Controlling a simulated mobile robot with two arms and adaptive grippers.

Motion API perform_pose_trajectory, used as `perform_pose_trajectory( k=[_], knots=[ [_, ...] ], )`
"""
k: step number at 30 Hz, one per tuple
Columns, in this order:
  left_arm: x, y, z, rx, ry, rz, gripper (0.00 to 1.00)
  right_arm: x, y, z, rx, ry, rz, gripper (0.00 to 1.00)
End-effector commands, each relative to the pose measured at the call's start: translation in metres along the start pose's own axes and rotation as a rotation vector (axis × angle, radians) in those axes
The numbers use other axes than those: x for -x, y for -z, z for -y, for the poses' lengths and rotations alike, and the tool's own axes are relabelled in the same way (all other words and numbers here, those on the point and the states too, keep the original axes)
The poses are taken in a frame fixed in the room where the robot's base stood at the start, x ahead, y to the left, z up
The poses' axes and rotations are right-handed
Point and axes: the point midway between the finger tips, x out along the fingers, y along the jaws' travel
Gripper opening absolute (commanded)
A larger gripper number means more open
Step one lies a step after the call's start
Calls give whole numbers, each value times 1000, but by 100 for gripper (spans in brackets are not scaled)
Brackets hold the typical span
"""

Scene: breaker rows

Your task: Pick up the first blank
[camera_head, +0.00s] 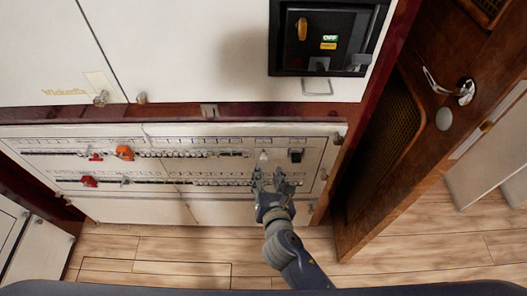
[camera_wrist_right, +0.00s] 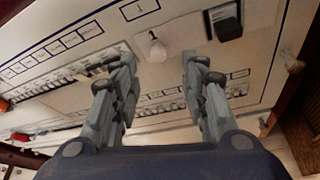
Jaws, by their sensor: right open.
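My right gripper (camera_head: 268,174) is open in front of the right part of the breaker panel (camera_head: 215,140), its fingers pointing at it. In the right wrist view the gap between the fingers (camera_wrist_right: 158,66) is empty. A small white piece (camera_wrist_right: 157,47) sits on the panel just beyond that gap, under a label marked 1. It also shows in the head view (camera_head: 263,156). A black block (camera_wrist_right: 228,24) is to its right, also in the head view (camera_head: 296,155). I cannot tell for sure which piece is the first blank. My left gripper is not in view.
Two rows of breakers cross the panel, with an orange piece (camera_head: 124,153) and red pieces (camera_head: 89,181) at the left. A black switch unit (camera_head: 325,38) is above. A wooden door (camera_head: 385,150) stands right of the panel. The wooden floor (camera_head: 175,250) below is clear.

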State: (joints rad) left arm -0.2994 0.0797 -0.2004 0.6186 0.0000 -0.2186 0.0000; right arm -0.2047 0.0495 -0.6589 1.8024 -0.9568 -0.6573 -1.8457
Motion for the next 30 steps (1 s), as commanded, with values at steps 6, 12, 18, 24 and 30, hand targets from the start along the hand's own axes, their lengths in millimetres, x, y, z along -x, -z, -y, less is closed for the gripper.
perform_pose_trajectory(
  k=[6,12,18,24,30],
  knots=[
    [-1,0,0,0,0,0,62,-18,0,0,-2,0,0,41],
    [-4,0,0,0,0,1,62,-48,-2,-3,-3,1,-1,41],
    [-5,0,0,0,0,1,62,-64,-2,-3,-3,0,-2,41],
    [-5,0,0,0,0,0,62,-64,-2,-2,-3,0,-2,41],
    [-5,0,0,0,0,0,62,-64,-2,-2,-3,0,-2,1]
  ],
)
